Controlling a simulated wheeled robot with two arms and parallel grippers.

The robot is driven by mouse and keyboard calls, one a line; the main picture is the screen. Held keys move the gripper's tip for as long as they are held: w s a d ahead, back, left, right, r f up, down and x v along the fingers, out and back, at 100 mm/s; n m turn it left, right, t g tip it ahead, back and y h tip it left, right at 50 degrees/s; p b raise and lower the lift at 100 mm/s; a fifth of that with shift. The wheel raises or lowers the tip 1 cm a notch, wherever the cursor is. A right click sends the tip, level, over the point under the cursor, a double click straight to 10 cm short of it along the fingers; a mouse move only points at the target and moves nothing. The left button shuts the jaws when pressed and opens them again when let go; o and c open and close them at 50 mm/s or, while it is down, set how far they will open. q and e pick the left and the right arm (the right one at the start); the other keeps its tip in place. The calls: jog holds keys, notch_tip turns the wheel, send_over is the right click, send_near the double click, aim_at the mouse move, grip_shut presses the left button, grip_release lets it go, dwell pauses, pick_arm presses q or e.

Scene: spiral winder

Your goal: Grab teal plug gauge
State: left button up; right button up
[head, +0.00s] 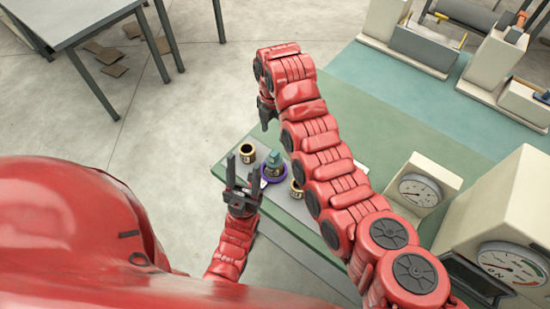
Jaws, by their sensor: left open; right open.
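The teal plug gauge (274,160) stands in or over a purple ring (265,180) on a grey plate near the left end of the green-topped bench (349,113). My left gripper (243,170) is open, with its fingers pointing up in the picture. It appears empty and is just left of the gauge; its right finger overlaps the purple ring in the picture, and I cannot tell whether they touch. My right gripper (266,118) is above the gauge in the picture, apart from it, pointing down. Its finger gap is hard to see.
A black and brass ring (247,150) stands left of the gauge; another (296,190) stands right of it, partly behind my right arm. Two dial gauges (420,190) (512,262) and beige machinery (430,45) occupy the bench's right side. A grey table (70,18) stands at upper left.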

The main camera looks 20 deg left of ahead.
aim_at(274, 153)
notch_tip(274, 153, down, 8)
jog(key=b, duration=0.6)
jog(key=shift+w+f, duration=0.15)
jog(key=shift+f, duration=0.05)
notch_tip(274, 153, down, 4)
jog(key=p, duration=0.3)
jog(key=shift+r, duration=0.1)
jog(key=shift+f, duration=0.65)
jog(key=shift+c, duration=0.3)
grip_shut()
